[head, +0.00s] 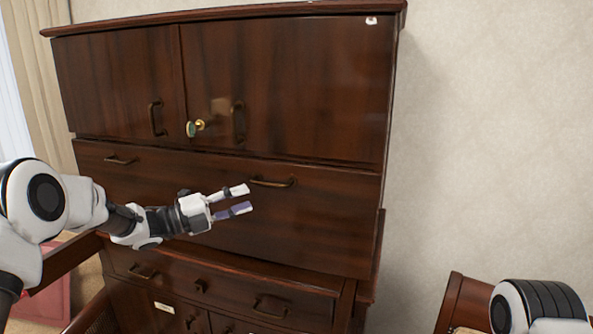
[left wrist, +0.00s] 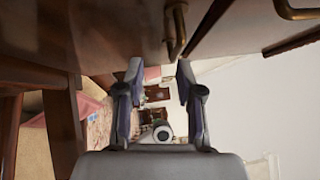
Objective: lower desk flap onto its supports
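The dark wooden desk flap (head: 320,225) stands upright and closed in the cabinet front, below two doors. It has a metal handle at left (head: 120,160) and another at right (head: 273,182). My left gripper (head: 249,199) is open and empty in front of the flap, just below and left of the right handle. In the left wrist view, the open fingers (left wrist: 160,75) show a gap between them, and a brass handle (left wrist: 177,30) is just beyond the tips. Whether they touch it, I cannot tell. My right gripper is out of view. I cannot clearly identify the supports.
The upper doors (head: 285,85) are shut, with a brass knob and key (head: 195,127). Drawers (head: 225,290) lie below the flap. A wooden piece (head: 65,262) juts out at lower left, another (head: 463,300) stands at lower right. The wall (head: 490,140) at right is bare.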

